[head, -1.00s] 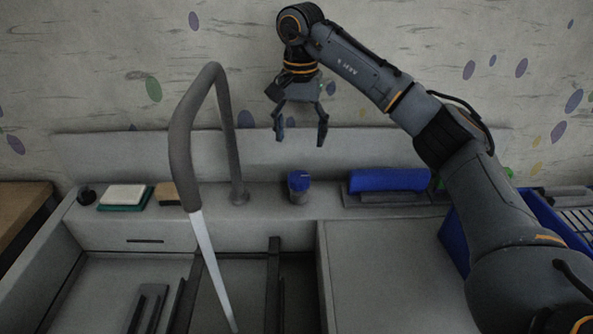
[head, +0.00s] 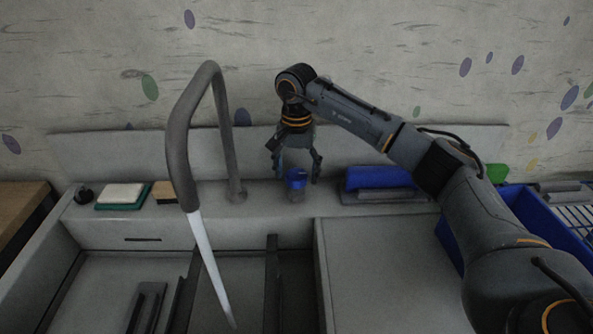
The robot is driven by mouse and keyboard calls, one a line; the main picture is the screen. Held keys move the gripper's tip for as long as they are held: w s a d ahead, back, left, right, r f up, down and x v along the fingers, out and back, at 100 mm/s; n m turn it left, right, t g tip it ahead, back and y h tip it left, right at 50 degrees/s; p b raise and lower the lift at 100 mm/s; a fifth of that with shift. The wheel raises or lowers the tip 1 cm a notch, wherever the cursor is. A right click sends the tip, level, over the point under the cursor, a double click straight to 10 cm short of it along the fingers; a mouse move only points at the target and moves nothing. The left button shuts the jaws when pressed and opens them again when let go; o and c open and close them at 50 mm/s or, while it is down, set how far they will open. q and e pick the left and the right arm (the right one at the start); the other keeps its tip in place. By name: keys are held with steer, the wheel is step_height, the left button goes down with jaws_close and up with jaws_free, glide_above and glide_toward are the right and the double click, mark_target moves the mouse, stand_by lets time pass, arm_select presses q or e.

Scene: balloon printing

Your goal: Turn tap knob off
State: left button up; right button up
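The tap knob (head: 297,182) has a blue top on a grey base and stands on the sink's back ledge, right of the faucet. The faucet (head: 175,140) is a tall grey bent pipe, and a white stream of water (head: 211,268) runs from its spout into the sink (head: 110,275). My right gripper (head: 296,173) points down with its fingers spread, one on each side of the knob's blue top. I cannot tell whether the fingers touch it. My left gripper is not in view.
A white and green sponge (head: 121,196) and a tan block (head: 164,191) lie on the ledge at left. A blue item (head: 385,178) lies right of the knob. A blue crate (head: 547,222) stands at far right. The grey counter (head: 395,275) at front right is clear.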

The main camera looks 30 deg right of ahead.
steer(key=c, duration=1)
steer(key=shift+m, duration=0.4)
steer(key=m, duration=0.4)
steer(key=shift+p, duration=0.3)
steer(key=m, duration=0.4)
steer(key=shift+m, duration=0.3)
steer(key=m, duration=0.4)
steer(key=shift+p, duration=0.4)
steer(key=shift+m, duration=2.2)
